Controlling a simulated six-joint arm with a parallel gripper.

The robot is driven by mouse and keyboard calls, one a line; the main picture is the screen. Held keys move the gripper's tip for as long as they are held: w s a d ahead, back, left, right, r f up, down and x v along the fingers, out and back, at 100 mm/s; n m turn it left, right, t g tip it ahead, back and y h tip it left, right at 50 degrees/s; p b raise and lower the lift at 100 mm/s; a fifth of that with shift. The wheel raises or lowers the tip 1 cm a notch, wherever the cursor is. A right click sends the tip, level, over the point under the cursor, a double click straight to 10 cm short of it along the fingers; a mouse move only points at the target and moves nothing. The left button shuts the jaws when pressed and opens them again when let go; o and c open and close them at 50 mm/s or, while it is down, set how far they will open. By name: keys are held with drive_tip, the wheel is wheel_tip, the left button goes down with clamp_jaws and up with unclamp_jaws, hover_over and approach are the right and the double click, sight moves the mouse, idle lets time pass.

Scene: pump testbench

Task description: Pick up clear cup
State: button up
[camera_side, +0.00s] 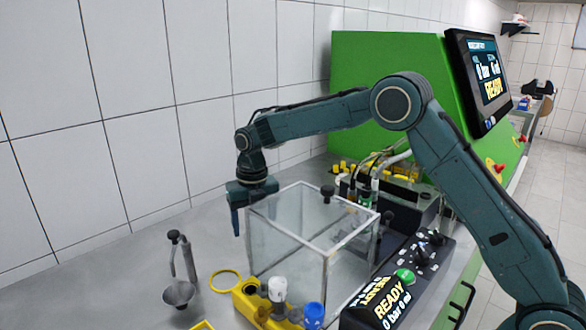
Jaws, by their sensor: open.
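My gripper (240,216) points down beside the upper left of a clear, metal-edged box (287,231), with its jaws open. One finger shows in front of the wall; the other finger is hard to make out behind the box corner. Nothing is seen between the fingers. I cannot make out a clear cup with certainty. The clear box stands on the steel bench with a black knob on its lid. A small grey metal bowl (179,294) on a stand is at the lower left, apart from my gripper.
A yellow holder (250,306) with a ring (225,281) stands in front of the box. A white-capped item (277,288) and a blue-capped item (314,313) are near it. A black control panel (400,282) is at right. Bare bench (110,275) lies at left.

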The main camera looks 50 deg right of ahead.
drive_tip(key=shift+f, duration=2.1)
drive_tip(key=c, duration=1.1)
drive_tip(key=shift+o, duration=0.2)
drive_tip(key=shift+r, duration=0.1)
wheel_tip(320, 180, up, 10)
